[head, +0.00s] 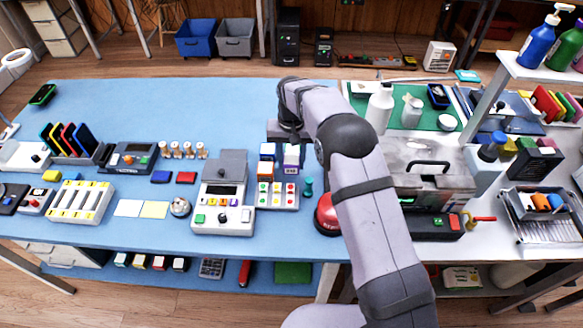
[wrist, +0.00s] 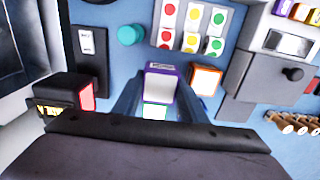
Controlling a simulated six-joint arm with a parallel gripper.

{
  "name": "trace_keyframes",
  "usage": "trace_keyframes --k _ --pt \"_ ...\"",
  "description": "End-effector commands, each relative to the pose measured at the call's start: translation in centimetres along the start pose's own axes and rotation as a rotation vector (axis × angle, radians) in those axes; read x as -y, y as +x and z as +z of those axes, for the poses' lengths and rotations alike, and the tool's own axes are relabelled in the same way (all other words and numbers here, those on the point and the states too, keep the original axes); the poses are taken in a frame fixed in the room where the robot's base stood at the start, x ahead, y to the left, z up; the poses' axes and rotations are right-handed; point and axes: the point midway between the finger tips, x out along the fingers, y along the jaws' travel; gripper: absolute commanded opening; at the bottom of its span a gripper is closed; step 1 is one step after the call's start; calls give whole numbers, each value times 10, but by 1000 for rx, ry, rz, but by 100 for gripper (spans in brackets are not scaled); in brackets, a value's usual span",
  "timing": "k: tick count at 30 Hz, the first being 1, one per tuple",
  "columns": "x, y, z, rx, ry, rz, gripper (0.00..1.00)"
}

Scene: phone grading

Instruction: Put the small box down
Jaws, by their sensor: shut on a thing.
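A small white box with a purple edge (wrist: 160,84) is between the fingers of my gripper (wrist: 160,95) in the wrist view. My gripper is shut on it. I cannot tell whether the held box touches the table.
A panel with red, yellow and green dots (head: 278,194) lies just in front of the boxes, with a teal peg (head: 308,186) beside it. A grey scale-like device (head: 222,208) stands left. A red dome button (head: 326,214) is partly behind my arm. Blue table (head: 230,110) is clear behind.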

Motion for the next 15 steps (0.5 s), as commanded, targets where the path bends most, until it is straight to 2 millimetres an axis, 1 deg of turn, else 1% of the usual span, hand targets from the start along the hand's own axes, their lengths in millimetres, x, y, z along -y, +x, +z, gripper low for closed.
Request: trace_keyframes --k 3,8,11,15 --pt "0 5 0 0 0 0 16" --pt "0 7 0 0 0 0 16" --pt "0 14 0 0 0 0 16" --pt "0 31 0 2 0 1 16"
